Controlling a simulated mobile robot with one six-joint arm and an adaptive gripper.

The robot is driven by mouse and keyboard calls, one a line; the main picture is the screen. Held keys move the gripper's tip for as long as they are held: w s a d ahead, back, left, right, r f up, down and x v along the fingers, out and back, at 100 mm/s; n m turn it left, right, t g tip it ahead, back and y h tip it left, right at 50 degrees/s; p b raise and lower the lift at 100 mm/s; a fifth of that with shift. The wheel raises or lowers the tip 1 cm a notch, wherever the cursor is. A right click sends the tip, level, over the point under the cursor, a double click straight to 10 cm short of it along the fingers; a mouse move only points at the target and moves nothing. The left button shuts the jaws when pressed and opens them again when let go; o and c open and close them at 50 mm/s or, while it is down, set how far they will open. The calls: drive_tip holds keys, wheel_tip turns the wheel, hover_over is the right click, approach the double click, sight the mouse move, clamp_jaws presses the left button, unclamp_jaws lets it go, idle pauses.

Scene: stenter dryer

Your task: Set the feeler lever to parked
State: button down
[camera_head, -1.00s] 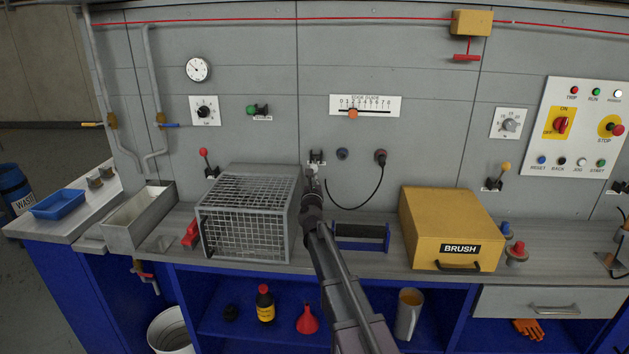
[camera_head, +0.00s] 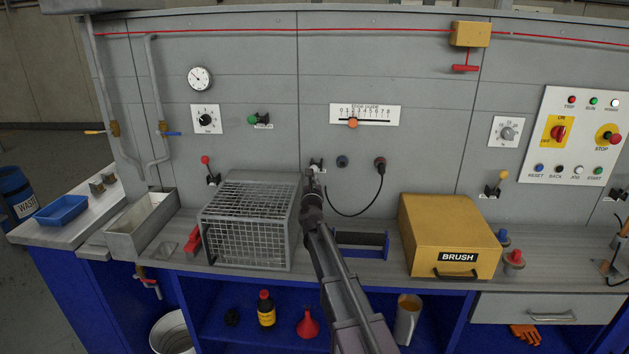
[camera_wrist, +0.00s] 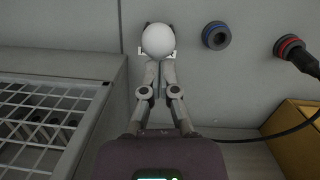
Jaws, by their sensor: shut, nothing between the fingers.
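A lever with a white ball knob (camera_wrist: 158,40) is on the grey wall panel, straight ahead in the wrist view. Its bracket (camera_head: 317,163) shows small in the head view, partly covered by my gripper. I cannot read its label, so I cannot confirm from lettering that it is the feeler lever. My gripper (camera_wrist: 159,66) is shut and empty, with its fingertips just below the knob in the picture. I cannot tell whether they touch it. The head view shows my gripper (camera_head: 313,178) from behind, at the panel.
A wire cage (camera_head: 248,225) stands left of my gripper, and a yellow BRUSH box (camera_head: 450,235) right. A blue socket (camera_wrist: 216,35) and a plugged socket with a black cable (camera_wrist: 288,46) sit right of the knob.

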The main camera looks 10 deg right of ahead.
sight(315, 166)
drive_tip(key=r+p, duration=0.2)
drive_tip(key=w+r+p, duration=0.1)
drive_tip(key=r+p, duration=0.1)
drive_tip(key=w+r+p, duration=0.1)
drive_tip(key=r, duration=0.1)
drive_tip(key=shift+d+r+p, duration=0.25)
drive_tip(key=shift+r+p, duration=0.05)
drive_tip(key=shift+p, duration=0.1)
drive_tip(key=shift+w+d+r+p, duration=0.2)
drive_tip(key=shift+w+r+p, duration=0.45)
drive_tip(key=shift+w, duration=0.05)
drive_tip(key=shift+w+d+r+p, duration=0.2)
drive_tip(key=shift+w+r+p, duration=0.4)
drive_tip(key=shift+w+r, duration=0.1)
drive_tip(key=shift+s+f, duration=0.35)
drive_tip(key=shift+s, duration=0.4)
drive_tip(key=s+a+r+p, duration=0.1)
drive_tip(key=s+r+p, duration=0.6)
drive_tip(key=r, duration=0.1)
drive_tip(key=shift+a+r+p, duration=0.2)
drive_tip(key=shift+p, duration=0.2)
drive_tip(key=shift+s, duration=0.1)
